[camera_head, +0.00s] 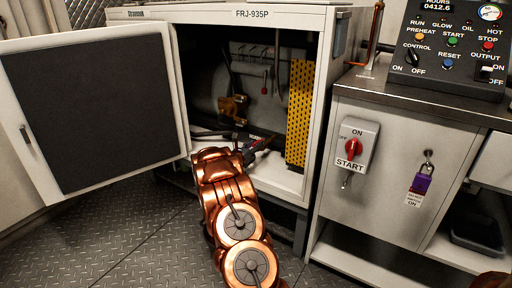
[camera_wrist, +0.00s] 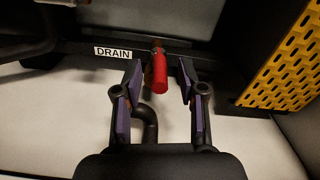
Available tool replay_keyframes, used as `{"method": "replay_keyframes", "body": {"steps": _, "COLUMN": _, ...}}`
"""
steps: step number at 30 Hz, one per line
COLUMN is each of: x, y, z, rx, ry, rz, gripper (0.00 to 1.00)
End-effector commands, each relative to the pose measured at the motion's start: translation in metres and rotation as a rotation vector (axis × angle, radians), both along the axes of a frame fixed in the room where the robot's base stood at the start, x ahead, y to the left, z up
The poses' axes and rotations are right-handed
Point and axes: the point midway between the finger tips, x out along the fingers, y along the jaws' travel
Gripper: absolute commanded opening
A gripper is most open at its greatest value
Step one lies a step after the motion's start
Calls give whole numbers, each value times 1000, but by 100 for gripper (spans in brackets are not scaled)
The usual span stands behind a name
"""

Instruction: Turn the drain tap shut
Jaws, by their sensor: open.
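The drain tap's red handle (camera_wrist: 160,72) shows in the wrist view, beside a white DRAIN label (camera_wrist: 113,52). The handle points toward the camera and down the picture. A dark bent pipe (camera_wrist: 148,122) shows below it. My gripper (camera_wrist: 158,78) is open, with one finger on each side of the red handle and a visible gap on both sides. In the head view my gripper (camera_head: 255,146) reaches into the open cabinet (camera_head: 326,100) low down. The tap is not clear to make out there.
A yellow perforated panel (camera_head: 299,115) stands to the right inside the cabinet, also in the wrist view (camera_wrist: 285,65). The open cabinet door (camera_head: 92,118) is at the left.

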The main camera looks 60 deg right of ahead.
Motion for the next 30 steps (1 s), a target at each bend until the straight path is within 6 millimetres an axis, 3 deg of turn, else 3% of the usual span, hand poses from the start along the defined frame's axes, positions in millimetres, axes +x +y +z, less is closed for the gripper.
{"method": "replay_keyframes", "body": {"steps": 6, "x": 1, "y": -13, "z": 0, "rx": -1, "ry": 0, "rz": 1, "gripper": 40}}
{"method": "replay_keyframes", "body": {"steps": 16, "x": 1, "y": -15, "z": 0, "rx": 0, "ry": 2, "rz": 1, "gripper": 39}}
{"method": "replay_keyframes", "body": {"steps": 27, "x": 1, "y": -15, "z": 0, "rx": 0, "ry": 1, "rz": 0, "gripper": 1}}
{"method": "replay_keyframes", "body": {"steps": 30, "x": 1, "y": -15, "z": 0, "rx": 0, "ry": 1, "rz": 0, "gripper": 0}}
